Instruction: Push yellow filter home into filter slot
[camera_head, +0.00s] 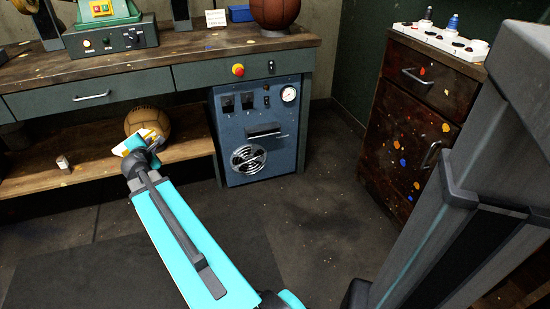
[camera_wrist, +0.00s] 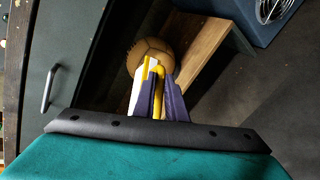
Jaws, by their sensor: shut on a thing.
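My gripper (camera_head: 147,147) is shut on the yellow filter (camera_head: 130,142), a small white and yellow piece that sticks out past the fingers. In the wrist view the filter (camera_wrist: 158,72) shows as yellow bars with a white side between my purple-grey fingers (camera_wrist: 162,105). The fingers hide part of it. Gripper and filter appear in front of the bench's lower shelf, near a tan leather ball. A blue machine cabinet (camera_head: 234,140) stands to the right, apart from the filter. It has a dark slot-like opening (camera_head: 263,130) on its front; I cannot tell whether this is the filter slot.
The green-drawered bench (camera_head: 90,97) overhangs the shelf. A paint-spotted cabinet (camera_head: 405,135) stands at right. The floor before the blue cabinet is clear.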

